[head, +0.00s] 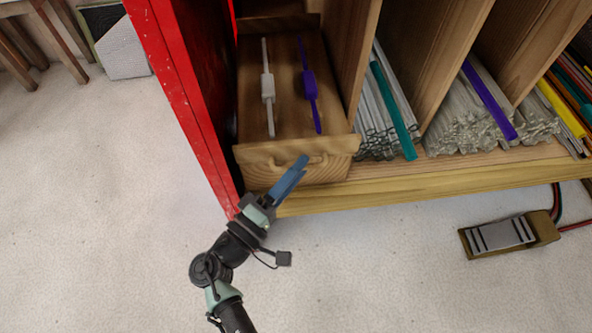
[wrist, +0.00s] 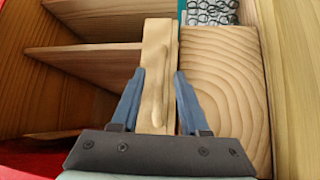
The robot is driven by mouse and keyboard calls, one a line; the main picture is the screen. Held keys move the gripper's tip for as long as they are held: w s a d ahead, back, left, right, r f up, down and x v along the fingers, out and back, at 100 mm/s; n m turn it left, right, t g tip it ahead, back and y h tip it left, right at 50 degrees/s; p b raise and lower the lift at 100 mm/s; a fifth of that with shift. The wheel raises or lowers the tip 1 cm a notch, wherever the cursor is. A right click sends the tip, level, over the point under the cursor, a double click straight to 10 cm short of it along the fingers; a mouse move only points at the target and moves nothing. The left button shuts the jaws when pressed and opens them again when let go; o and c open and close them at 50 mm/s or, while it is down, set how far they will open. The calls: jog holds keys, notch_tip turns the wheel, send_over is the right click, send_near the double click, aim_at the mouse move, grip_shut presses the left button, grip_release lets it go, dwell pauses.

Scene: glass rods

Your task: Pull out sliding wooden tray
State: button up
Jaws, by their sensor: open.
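The wooden tray (head: 290,122) sits in the leftmost compartment of the shelf, beside a red side panel. Its grained front panel (head: 268,172) faces me, near the shelf's front edge. A clear or white item (head: 268,88) and a purple item (head: 309,86) lie on it. My gripper (head: 301,163) is at the front panel, its blue fingers reaching up to it. In the wrist view, the open fingers (wrist: 159,78) stand on either side of a pale wooden strip (wrist: 158,60) at the tray's front. A gap shows beside the fingers; I cannot tell whether either touches.
The red panel (head: 172,75) rises close on the left. Compartments to the right hold bundles of clear rods (head: 385,115) and coloured ones. A pedal-like box (head: 508,236) with cables lies on the floor at right. The pale floor in front is clear.

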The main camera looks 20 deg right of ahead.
jog(key=shift+c, duration=0.3)
grip_shut()
jog(key=shift+a, duration=0.1)
dwell(1.0)
